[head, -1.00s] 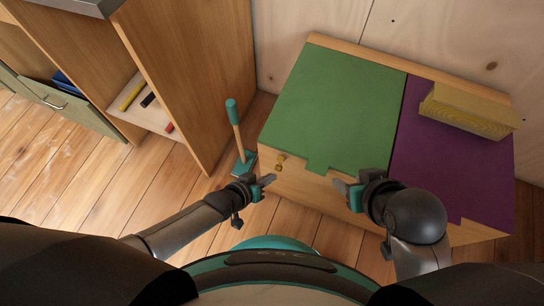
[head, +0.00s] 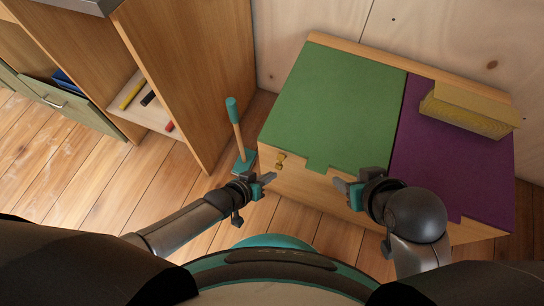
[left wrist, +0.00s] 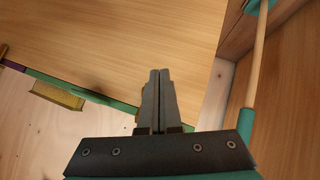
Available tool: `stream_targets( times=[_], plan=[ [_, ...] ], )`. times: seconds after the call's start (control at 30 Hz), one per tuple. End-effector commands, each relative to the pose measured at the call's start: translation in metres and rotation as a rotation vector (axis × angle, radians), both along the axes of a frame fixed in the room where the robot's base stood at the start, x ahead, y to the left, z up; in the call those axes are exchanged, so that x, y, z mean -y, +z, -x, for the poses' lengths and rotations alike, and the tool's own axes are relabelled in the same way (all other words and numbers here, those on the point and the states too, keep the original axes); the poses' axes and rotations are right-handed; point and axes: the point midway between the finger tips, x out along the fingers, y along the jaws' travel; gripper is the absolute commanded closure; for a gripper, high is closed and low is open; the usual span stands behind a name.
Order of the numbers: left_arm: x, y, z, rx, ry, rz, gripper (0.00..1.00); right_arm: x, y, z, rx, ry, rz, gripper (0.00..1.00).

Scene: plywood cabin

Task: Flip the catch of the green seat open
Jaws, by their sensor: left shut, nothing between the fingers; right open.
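The green seat (head: 335,105) is a flat lid on the left part of a wooden bench, and it lies closed. Its small brass catch (head: 280,162) is on the bench front, just under the lid's edge near the left corner. My left gripper (head: 271,178) is shut and empty, just below the catch in the head view. In the left wrist view its fingers (left wrist: 160,75) are together, and a brassy bit beside them (left wrist: 139,118) is mostly hidden. My right gripper (head: 340,186) is open and empty in front of the bench, right of the lid's tab.
A purple seat (head: 440,165) with a yellow block (head: 465,112) on it lies right of the green one. A teal-handled stick on a teal base (head: 236,125) stands left of the bench, close to my left gripper. A wooden cabinet (head: 190,75) rises further left.

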Motion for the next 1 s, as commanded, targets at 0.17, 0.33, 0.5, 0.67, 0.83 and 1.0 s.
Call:
stream_targets(
  times=[0.17, 0.33, 0.5, 0.67, 0.83, 1.0],
  plan=[
    [0.0, 0.0, 0.0, 0.0, 0.0, 0.0, 1.0, 0.0, 0.0, 0.0, -0.001, -0.001, 0.001, 0.5],
    [0.0, 0.003, 0.0, 0.0, 0.0, 0.0, 1.0, 0.001, 0.003, 0.0, -0.002, -0.001, 0.001, 0.5],
    [0.0, 0.012, 0.0, 0.0, 0.0, 0.0, 1.0, 0.0, 0.011, 0.0, -0.001, -0.001, 0.001, 0.5],
    [0.0, 0.017, 0.0, 0.0, 0.0, 0.0, 1.0, 0.0, 0.017, 0.0, -0.001, -0.001, 0.0, 0.5],
    [0.0, 0.016, 0.0, 0.0, 0.0, 0.0, 1.0, 0.0, 0.016, 0.0, -0.001, -0.001, 0.0, 0.5],
    [0.0, 0.016, 0.0, 0.0, 0.0, 0.0, 1.0, 0.0, 0.016, 0.0, -0.001, -0.001, 0.0, 0.5]
  ],
)
